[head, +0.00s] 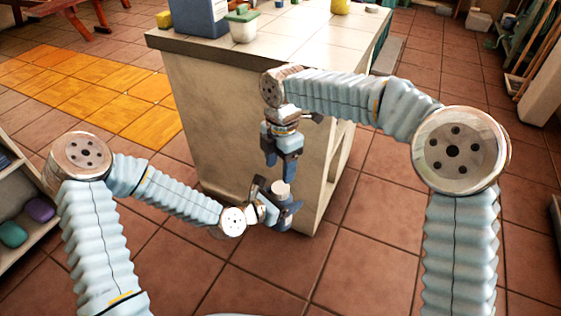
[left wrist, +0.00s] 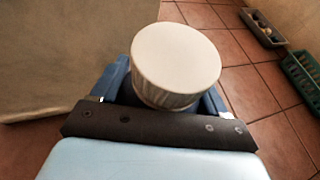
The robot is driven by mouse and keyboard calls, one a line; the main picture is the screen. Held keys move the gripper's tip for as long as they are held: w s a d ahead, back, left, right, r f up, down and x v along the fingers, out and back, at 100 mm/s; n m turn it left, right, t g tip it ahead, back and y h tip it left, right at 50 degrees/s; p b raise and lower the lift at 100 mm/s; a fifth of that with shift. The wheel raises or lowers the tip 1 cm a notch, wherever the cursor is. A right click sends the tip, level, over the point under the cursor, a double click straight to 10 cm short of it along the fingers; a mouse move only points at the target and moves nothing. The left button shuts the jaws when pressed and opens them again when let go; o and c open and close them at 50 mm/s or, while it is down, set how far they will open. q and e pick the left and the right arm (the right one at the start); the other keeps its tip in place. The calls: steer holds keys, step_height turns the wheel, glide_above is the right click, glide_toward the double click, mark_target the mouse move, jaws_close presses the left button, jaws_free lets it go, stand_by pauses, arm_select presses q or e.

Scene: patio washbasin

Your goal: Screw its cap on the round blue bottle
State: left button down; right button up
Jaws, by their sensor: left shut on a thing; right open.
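My left gripper (head: 284,213) is shut on a blue bottle (head: 279,197) and holds it upright in front of the counter's side. A white ribbed cap (head: 281,188) sits on top of the bottle. In the left wrist view the cap (left wrist: 176,62) fills the middle, between the blue fingers, and hides most of the bottle. I cannot tell how tightly the cap sits. My right gripper (head: 281,163) is open and empty. It points down just above the cap, apart from it.
The counter (head: 225,110) stands right behind both grippers. On its top are a blue container (head: 200,15), a white jar with a green lid (head: 243,24) and a yellow item (head: 340,6). A shelf (head: 30,235) with green and purple items is at the left. The tiled floor in front is clear.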

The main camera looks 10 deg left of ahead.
mark_target(280, 187)
steer(key=n, duration=0.5)
steer(key=shift+w+t, duration=0.35)
steer(key=shift+t, duration=0.05)
steer(key=shift+f, duration=4)
steer(key=c, duration=0.7)
steer(key=o, duration=1)
